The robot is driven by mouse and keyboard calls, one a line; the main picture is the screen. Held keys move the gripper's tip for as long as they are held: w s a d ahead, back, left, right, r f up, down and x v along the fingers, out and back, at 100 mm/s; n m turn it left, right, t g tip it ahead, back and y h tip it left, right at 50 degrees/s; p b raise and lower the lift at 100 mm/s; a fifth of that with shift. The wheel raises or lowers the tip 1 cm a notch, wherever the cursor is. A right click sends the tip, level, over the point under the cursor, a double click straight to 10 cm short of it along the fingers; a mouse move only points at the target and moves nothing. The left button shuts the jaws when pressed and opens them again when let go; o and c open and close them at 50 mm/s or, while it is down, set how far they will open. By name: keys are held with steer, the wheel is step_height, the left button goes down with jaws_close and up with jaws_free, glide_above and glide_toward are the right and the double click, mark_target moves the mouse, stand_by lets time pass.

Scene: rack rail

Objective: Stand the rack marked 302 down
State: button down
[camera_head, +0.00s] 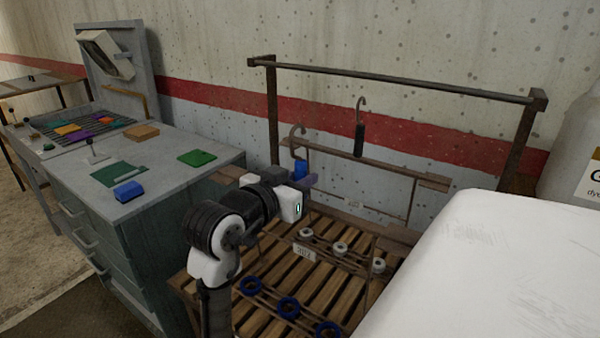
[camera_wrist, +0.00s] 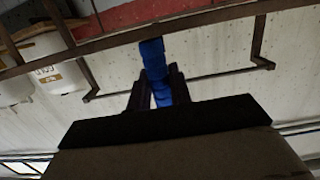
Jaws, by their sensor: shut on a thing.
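My gripper (camera_head: 302,178) is shut on a blue handle (camera_head: 301,168) below a brown hook (camera_head: 297,138). The blue handle (camera_wrist: 154,68) also shows upright between the jaws in the wrist view. A small plate (camera_head: 304,254) lower down appears to read 302. Thin bars with blue rings (camera_head: 289,307) show low over the slats and seem to belong to the held rack. My arm hides part of it. I cannot tell whether its foot touches the slats. The hook is below the rail (camera_head: 400,80) and apart from it.
A second hook with a black handle (camera_head: 359,140) stands behind, with a plate (camera_head: 353,203) too small to read surely. White rings (camera_head: 340,248) sit over the slatted wooden base (camera_head: 265,262). A grey cabinet (camera_head: 160,190) is at left; a large white body (camera_head: 480,270) blocks the right.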

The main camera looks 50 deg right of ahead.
steer(key=shift+f, duration=0.25)
stand_by(0.4)
jaws_free()
stand_by(0.6)
steer(key=shift+a, duration=0.1)
stand_by(0.7)
steer(key=a, duration=1.1)
steer(key=shift+s+a, duration=0.35)
steer(key=shift+s, duration=0.1)
stand_by(0.9)
stand_by(0.5)
